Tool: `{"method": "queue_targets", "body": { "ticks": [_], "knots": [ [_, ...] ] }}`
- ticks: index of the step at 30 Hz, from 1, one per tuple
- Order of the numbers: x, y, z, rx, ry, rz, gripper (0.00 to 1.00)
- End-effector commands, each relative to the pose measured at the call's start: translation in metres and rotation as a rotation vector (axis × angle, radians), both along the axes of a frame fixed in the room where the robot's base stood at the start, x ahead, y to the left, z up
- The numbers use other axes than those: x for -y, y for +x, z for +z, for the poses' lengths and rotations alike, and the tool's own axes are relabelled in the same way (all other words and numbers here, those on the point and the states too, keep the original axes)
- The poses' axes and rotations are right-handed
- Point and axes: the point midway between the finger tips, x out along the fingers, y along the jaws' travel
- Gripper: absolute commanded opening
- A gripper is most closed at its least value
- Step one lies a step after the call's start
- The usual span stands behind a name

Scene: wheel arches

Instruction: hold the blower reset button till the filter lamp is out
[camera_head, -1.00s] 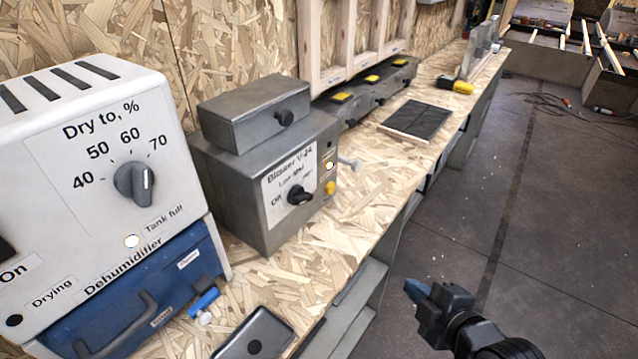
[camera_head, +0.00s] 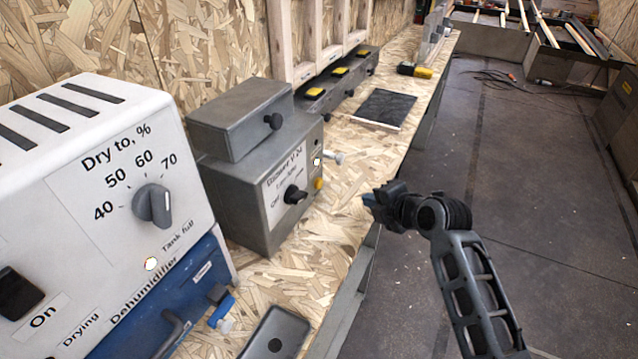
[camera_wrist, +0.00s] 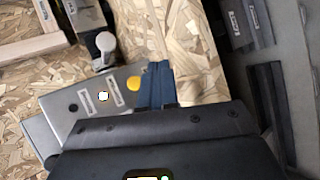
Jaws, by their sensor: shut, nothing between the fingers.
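The blower (camera_head: 240,205) is a grey box on the bench, with a black dial on its front. Its yellow button (camera_head: 319,183) sits low on the panel's right edge, below a small lamp (camera_head: 317,161) that glows white. My gripper (camera_head: 369,200) is shut and empty, to the right of the button and apart from it in the head view. In the wrist view the blue fingers (camera_wrist: 157,82) are together, just right of the yellow button (camera_wrist: 134,83). The glowing lamp (camera_wrist: 103,96) shows to its left. I cannot tell the remaining depth to the panel.
A silver knob (camera_head: 339,158) sticks out right of the blower lamp. The white and blue dehumidifier (camera_head: 100,190) stands at the left, its own lamp (camera_head: 151,264) lit. A dark panel (camera_head: 385,109) lies farther along the bench. Open floor (camera_head: 560,220) is at the right.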

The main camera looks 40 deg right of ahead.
Motion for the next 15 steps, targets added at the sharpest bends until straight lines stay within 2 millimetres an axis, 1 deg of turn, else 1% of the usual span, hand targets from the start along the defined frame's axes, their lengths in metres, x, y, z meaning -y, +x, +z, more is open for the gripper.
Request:
{"method": "queue_targets", "body": {
  "ticks": [5,8,11,15],
  "knots": [
    [-0.001,0.002,0.0,0.0,0.0,0.0,0.0],
    [-0.003,0.007,0.0,0.001,0.0,0.0,0.0],
    [-0.006,0.016,0.0,0.001,0.0,0.001,0.0],
    [-0.013,0.034,0.0,0.002,-0.001,0.002,0.0]
  ]
}}
